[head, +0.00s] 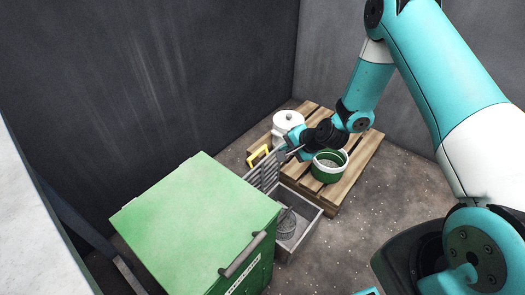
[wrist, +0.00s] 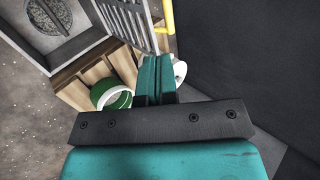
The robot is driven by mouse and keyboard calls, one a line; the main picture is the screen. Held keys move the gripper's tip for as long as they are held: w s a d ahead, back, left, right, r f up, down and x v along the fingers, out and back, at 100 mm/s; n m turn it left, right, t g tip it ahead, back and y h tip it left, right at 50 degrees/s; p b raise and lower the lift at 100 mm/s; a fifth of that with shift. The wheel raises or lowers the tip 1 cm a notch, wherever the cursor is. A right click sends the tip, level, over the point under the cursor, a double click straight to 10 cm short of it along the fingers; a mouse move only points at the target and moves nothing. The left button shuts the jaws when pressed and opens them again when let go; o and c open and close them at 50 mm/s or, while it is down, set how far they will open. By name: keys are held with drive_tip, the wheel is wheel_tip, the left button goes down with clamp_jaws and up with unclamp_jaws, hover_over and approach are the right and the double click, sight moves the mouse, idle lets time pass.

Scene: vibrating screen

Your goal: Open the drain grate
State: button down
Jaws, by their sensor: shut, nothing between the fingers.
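The drain grate (head: 265,172) is a grey slatted panel standing steeply raised at the back edge of the open drain box (head: 303,236). Its yellow handle (head: 258,155) is at the upper edge. The wrist view also shows the grate (wrist: 128,22), with part of the yellow handle (wrist: 168,15) beside it. A round strainer basket (head: 286,224) sits inside the drain box. My gripper (head: 291,152) is shut and empty, close to the grate's right side in the head view. In the wrist view its fingers (wrist: 155,72) are together; whether they touch the grate cannot be told.
A wooden pallet (head: 352,183) behind the drain bears a green-and-white bucket (head: 327,176) and a white lidded pot (head: 287,119). A large green cabinet (head: 195,215) stands left of the drain. Dark walls close off the back. Speckled floor is free at the right.

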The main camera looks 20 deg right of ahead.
sight(257, 153)
drive_tip(key=b+x, duration=0.1)
drive_tip(key=x, duration=0.3)
drive_tip(key=b+x, duration=0.1)
drive_tip(key=x, duration=0.4)
drive_tip(key=b+x, duration=0.1)
drive_tip(key=x, duration=0.3)
drive_tip(key=shift+w+a+r+b, duration=0.25)
drive_tip(key=shift+w+b, duration=0.1)
drive_tip(key=shift+w, duration=0.1)
drive_tip(key=shift+w+a+f+b, duration=0.15)
drive_tip(key=shift+w+a+b, duration=0.4)
drive_tip(key=shift+w, duration=0.35)
drive_tip(key=shift+w+a, duration=0.1)
